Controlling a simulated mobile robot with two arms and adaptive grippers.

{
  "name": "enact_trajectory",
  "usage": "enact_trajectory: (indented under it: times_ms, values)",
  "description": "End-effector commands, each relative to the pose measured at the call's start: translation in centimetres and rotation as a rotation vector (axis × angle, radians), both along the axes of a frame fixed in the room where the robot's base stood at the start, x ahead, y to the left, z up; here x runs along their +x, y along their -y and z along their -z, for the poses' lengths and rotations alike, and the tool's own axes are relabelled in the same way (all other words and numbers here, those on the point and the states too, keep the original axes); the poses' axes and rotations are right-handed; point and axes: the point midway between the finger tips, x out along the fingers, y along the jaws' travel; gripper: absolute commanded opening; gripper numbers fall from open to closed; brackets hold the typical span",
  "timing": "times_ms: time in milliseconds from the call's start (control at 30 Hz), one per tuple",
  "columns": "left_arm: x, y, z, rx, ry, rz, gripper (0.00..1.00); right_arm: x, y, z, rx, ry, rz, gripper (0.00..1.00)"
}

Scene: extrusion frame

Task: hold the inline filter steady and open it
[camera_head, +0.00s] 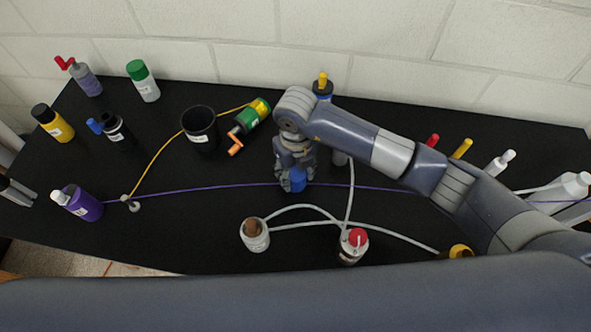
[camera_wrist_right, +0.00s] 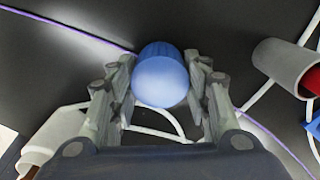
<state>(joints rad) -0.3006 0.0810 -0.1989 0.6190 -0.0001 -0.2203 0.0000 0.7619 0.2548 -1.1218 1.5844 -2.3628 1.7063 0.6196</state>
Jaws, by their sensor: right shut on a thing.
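My right gripper (camera_head: 293,170) reaches down over the middle of the black table, shut on a rounded blue part (camera_head: 297,180). In the right wrist view the blue part (camera_wrist_right: 160,76) sits between the two fingers of the right gripper (camera_wrist_right: 166,85). The blue part has a smooth, pale blue end that faces the wrist camera. The fingers and arm hide what lies beneath it, so I cannot tell whether it is the inline filter's cap or body. My left gripper is not in view.
A purple line (camera_head: 220,186) runs across the table near the gripper. White tubes join a brown-topped bottle (camera_head: 256,236) and a red-capped bottle (camera_head: 353,246) in front. Free table lies at front left.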

Motion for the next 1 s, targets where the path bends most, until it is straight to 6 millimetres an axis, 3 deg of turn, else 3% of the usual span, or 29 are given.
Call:
enact_trajectory:
  times_ms: [167,200,267,767,1000]
  values:
    - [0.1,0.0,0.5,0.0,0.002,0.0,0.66,0.0,0.0,0.5,0.0,0.0,0.0,0.15]
    - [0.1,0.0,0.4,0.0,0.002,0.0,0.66,0.0,0.0,0.3,0.0,0.0,0.0,0.51]
    - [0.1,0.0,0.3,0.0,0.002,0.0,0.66,0.0,0.0,0.3,0.0,0.0,0.0,0.64]
    - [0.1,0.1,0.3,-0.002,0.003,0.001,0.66,0.1,-0.1,-0.6,0.003,0.003,0.0,0.64]
    - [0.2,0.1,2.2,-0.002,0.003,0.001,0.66,0.1,0.0,-5.4,0.003,0.006,-0.002,0.64]
